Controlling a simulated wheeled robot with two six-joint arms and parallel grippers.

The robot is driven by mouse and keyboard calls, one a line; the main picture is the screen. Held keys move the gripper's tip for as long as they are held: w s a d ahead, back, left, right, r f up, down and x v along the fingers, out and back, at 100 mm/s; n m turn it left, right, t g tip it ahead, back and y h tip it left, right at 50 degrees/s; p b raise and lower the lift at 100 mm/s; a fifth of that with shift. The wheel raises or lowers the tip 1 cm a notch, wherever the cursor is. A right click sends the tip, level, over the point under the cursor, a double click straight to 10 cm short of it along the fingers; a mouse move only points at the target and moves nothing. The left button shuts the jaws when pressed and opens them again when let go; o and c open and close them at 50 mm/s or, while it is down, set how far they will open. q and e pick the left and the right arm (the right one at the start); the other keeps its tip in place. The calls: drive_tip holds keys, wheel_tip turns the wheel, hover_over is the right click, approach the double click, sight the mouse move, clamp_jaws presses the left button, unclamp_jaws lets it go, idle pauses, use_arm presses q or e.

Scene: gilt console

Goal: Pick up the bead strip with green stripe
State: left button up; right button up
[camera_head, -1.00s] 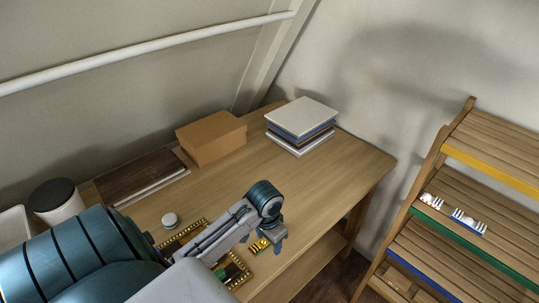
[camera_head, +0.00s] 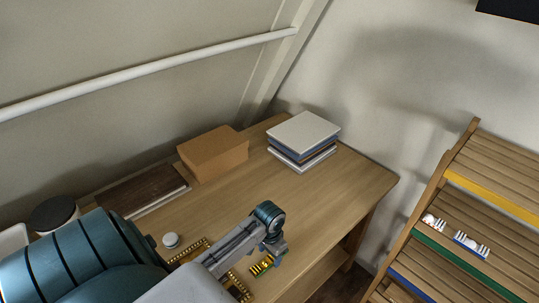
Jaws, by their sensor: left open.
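A small gold bead strip (camera_head: 261,266) lies on the wooden table, near the front edge, right of a dark gilt-edged tray (camera_head: 239,289). I cannot make out the colour of its stripe. My left gripper (camera_head: 275,257) is open, pointing down just above and to the right of this strip; contact cannot be told. My left arm hides most of the tray and what lies in it. Two white-beaded strips sit on the rack at right: one with a reddish end (camera_head: 432,222), one with a blue stripe (camera_head: 471,244). My right gripper is not in view.
A cardboard box (camera_head: 213,153) and a stack of books (camera_head: 303,138) stand at the table's back. A dark board (camera_head: 143,191), a small white-topped knob (camera_head: 171,240) and a dark-lidded jar (camera_head: 54,213) are at left. The table's right part is clear. The slatted rack (camera_head: 500,180) stands apart.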

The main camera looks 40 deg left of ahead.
use_arm(q)
drive_tip(key=shift+s+d+f, duration=0.1)
drive_tip(key=shift+f, duration=0.4)
drive_tip(key=c, duration=1.1)
